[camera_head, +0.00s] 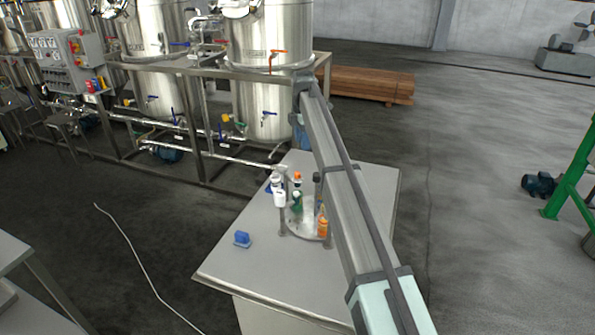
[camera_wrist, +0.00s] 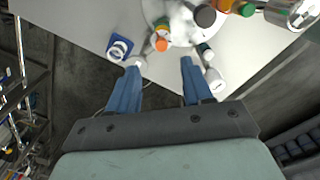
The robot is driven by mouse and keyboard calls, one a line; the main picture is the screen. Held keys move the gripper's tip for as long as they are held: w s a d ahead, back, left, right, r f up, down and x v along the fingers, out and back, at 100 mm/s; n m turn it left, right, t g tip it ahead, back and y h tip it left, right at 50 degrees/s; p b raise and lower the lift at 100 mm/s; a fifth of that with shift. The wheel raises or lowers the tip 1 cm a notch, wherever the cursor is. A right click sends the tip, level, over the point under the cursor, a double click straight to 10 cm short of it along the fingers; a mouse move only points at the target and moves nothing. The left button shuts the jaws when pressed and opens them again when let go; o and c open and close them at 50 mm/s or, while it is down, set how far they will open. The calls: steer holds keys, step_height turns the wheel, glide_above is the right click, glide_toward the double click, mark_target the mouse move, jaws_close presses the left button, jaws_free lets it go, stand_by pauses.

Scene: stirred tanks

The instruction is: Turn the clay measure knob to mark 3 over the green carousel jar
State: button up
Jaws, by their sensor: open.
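The round carousel (camera_head: 300,232) stands on the steel table with several jars and bottles around it. A dark green jar (camera_head: 297,201) and an orange jar (camera_head: 322,222) show on it in the head view. An orange top (camera_head: 297,175) sits above the green one. I cannot tell which part is the clay measure knob, and no marks are readable. My gripper (camera_wrist: 162,64) is open and empty, its blue fingers apart.
A white bottle (camera_head: 279,192) stands at the carousel's left. Steel tanks (camera_head: 270,70) and pipework stand behind the table. The table's near left part (camera_head: 235,275) is clear.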

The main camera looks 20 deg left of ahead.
mark_target(297, 173)
steer(key=shift+n, duration=0.3)
steer(key=f, duration=0.4)
steer(key=a+f, duration=0.1)
steer(key=f, duration=0.3)
steer(key=s+f, duration=0.1)
steer(key=f, duration=0.4)
steer(key=shift+a, duration=0.2)
steer(key=shift+r, duration=0.1)
jaws_close()
